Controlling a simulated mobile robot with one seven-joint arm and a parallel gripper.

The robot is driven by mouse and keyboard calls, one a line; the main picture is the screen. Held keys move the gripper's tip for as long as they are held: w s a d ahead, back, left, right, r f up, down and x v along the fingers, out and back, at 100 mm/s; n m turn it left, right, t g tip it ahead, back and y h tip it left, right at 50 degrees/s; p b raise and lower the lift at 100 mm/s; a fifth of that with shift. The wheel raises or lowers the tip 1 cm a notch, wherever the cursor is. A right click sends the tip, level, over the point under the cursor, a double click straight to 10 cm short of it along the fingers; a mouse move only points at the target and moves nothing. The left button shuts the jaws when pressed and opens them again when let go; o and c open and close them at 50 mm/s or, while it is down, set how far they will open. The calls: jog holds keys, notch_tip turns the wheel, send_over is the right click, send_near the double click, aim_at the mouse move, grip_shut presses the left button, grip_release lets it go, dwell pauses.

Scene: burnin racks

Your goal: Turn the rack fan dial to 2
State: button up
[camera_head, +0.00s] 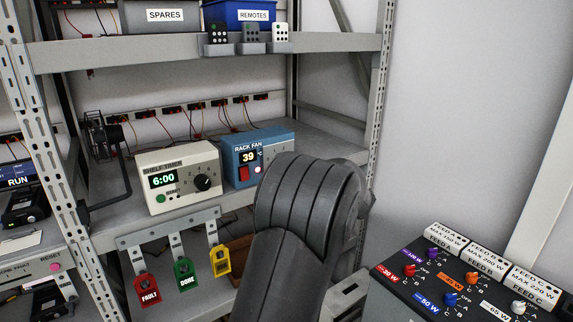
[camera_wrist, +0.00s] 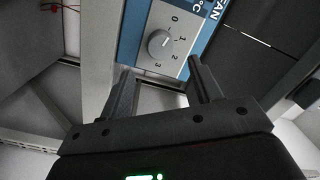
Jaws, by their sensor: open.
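The blue RACK FAN box (camera_head: 237,137) stands on the middle shelf in the head view, with a display reading 39 and a red switch. My arm hides the right part of its front, where no dial shows. In the wrist view the grey round fan dial (camera_wrist: 160,44) sits on a light panel marked 0, 1, 2 and 3. A pale mark shows on the knob, but I cannot tell its exact setting. My gripper (camera_wrist: 160,68) is open and empty. Its two fingers are apart below the dial in the picture, and no contact with it shows.
The cream SHELF TIMER box (camera_head: 180,160) with a black knob stands just left of the fan box. FAULT (camera_head: 148,290), DONE and yellow tags hang below the shelf edge. A dark feed panel (camera_head: 445,300) with coloured knobs is at the lower right.

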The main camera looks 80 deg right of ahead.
jog(key=x, duration=0.7)
jog(key=shift+w+d, duration=0.15)
jog(key=shift+w, duration=0.05)
jog(key=shift+c, duration=0.5)
jog(key=c, duration=0.9)
